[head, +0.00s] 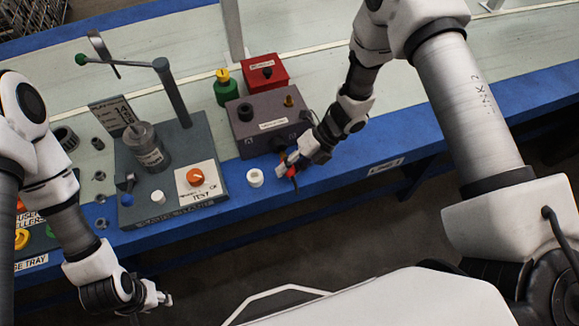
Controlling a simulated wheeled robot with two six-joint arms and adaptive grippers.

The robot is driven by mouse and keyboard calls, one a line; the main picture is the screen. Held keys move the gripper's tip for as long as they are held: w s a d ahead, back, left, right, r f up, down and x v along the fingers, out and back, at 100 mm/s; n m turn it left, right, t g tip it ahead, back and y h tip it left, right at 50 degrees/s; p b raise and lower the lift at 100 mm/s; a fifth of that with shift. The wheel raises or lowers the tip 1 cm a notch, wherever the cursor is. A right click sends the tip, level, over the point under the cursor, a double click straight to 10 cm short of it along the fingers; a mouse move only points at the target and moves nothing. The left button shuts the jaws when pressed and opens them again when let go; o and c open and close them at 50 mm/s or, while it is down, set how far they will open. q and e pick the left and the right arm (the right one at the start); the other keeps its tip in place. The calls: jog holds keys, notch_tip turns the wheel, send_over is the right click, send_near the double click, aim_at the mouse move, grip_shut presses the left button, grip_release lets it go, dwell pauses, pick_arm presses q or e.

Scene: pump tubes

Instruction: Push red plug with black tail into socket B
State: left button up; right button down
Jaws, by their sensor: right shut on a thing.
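The red plug with a black tail (291,171) is between the fingers of my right gripper (288,162). My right gripper is shut on it, in front of the grey box near the table's front edge. The tail hangs down past the fingers. The grey box (262,127) has a black knob and a brass fitting on top. Its front face is partly hidden by my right gripper, and I cannot make out which socket is B. My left gripper (163,298) is off the table at the lower left, away from the plug; its finger opening is too small to judge.
A white ring (255,178) lies beside the plug. A red box (263,71) and green-yellow part (226,87) stand behind. The table is clear at the back right.

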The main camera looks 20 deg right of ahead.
aim_at(285, 155)
jog(key=shift+w, duration=1.95)
dwell(0.6)
jog(key=c, duration=0.8)
grip_release()
jog(key=shift+a, duration=0.1)
jog(key=shift+o, duration=0.2)
jog(key=v, duration=1.2)
